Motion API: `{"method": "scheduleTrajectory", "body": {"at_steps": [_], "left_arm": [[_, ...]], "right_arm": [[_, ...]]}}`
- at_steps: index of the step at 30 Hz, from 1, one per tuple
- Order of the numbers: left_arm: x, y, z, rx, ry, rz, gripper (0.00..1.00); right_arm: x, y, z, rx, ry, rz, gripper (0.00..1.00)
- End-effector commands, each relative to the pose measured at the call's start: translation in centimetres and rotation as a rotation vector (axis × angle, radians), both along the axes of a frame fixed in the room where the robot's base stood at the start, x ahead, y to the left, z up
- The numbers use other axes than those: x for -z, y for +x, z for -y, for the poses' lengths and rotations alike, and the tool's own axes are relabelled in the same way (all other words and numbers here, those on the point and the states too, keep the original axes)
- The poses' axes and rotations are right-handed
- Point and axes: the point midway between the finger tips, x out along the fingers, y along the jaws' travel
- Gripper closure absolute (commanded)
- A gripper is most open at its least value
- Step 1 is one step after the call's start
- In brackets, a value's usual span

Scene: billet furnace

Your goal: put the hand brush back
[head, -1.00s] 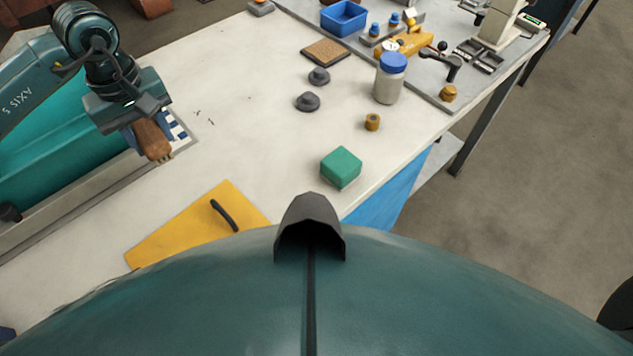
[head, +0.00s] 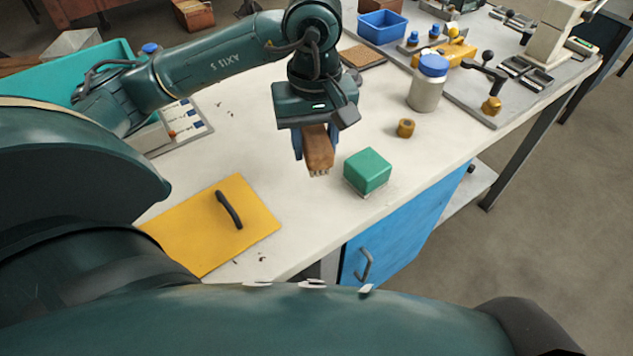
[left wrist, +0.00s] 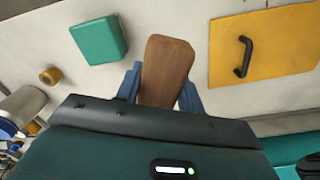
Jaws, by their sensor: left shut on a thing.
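My left gripper (head: 310,152) is shut on the hand brush (head: 319,150), which has a brown wooden back and pale bristle tips at its lower end. It holds the brush over the white bench, just left of a green block (head: 367,171). I cannot tell whether the bristles touch the bench. In the left wrist view the brush (left wrist: 167,68) sits between the blue fingers, with the green block (left wrist: 99,41) to its left and a yellow plate with a black handle (left wrist: 285,45) to its right. My right gripper is not in view.
A white jar with a blue lid (head: 429,85), a brass ring (head: 406,128) and a grey fixture plate (head: 480,100) lie toward the right back. The yellow plate (head: 190,235) lies at front left. A blue cabinet (head: 400,235) is under the bench. Dark crumbs lie on the bench.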

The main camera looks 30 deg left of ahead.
Motion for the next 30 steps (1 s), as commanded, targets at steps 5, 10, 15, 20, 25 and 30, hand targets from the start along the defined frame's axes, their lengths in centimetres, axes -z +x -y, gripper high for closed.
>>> {"method": "scheduleTrajectory", "body": {"at_steps": [5, 10, 15, 20, 25, 30], "left_arm": [[3.4, -0.1, -0.1, -0.001, 0.001, -0.006, 0.80], [4.9, 0.0, -0.1, 0.000, 0.001, -0.003, 0.80], [6.8, -0.1, 0.0, 0.000, 0.001, -0.006, 0.80], [8.6, 0.0, 0.0, 0.001, 0.001, -0.003, 0.80], [8.6, 0.0, 0.0, 0.002, 0.001, -0.001, 0.80], [9.2, 0.0, 0.0, 0.002, 0.001, 0.000, 0.80]], "right_arm": [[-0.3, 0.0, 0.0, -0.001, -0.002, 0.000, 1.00], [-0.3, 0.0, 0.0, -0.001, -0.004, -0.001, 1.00], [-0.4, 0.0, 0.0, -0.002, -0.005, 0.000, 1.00], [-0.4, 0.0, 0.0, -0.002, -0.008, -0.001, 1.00], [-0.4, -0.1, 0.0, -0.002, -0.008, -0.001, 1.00], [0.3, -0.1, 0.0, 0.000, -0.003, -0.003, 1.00]]}}
